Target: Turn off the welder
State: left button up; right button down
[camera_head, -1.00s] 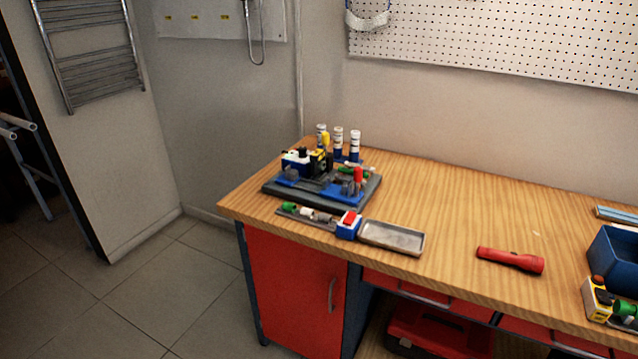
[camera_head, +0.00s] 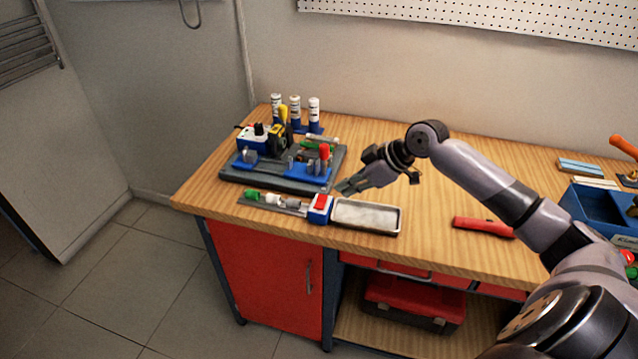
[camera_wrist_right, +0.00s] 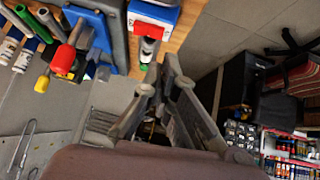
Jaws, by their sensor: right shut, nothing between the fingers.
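The welder appears to be the small blue and white box (camera_head: 319,210) with a red switch (camera_head: 320,201) on top, at the front edge of the wooden bench, joined to a row of fittings (camera_head: 270,202). Whether the switch is on or off is too small to tell. My right gripper (camera_head: 346,187) is shut and empty, above the bench just behind and right of the box, apart from it. In the right wrist view the box (camera_wrist_right: 150,13) and its red switch (camera_wrist_right: 163,2) show at the top edge, beyond the gripper fingers (camera_wrist_right: 160,78). My left gripper is not in view.
A grey metal tray (camera_head: 399,222) sits right beside the box. Behind it stands a dark board (camera_head: 236,179) with blue fixtures and red-handled tools. A red flashlight (camera_head: 482,226) and a blue bin (camera_head: 592,206) lie to the right.

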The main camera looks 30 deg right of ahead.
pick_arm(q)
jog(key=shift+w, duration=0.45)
pick_arm(e)
notch_tip(320, 180, up, 5)
jog(key=w+d, duration=0.2)
jog(key=shift+r+t, duration=0.2)
jog(key=shift+t, duration=0.1)
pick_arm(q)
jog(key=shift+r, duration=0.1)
pick_arm(e)
jog(key=p, duration=0.4)
send_over(322, 197)
jog(key=f, duration=0.6)
jog(key=shift+s+a+f, duration=0.2)
jog(key=shift+s+f, duration=0.05)
jog(key=shift+f, duration=0.1)
jog(key=f, duration=0.3)
jog(key=shift+w+d+f+p, duration=0.15)
jog(key=shift+w+f+p, duration=0.05)
jog(key=shift+f+p, duration=0.1)
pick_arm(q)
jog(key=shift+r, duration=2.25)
pick_arm(e)
jog(key=shift+f, duration=0.45)
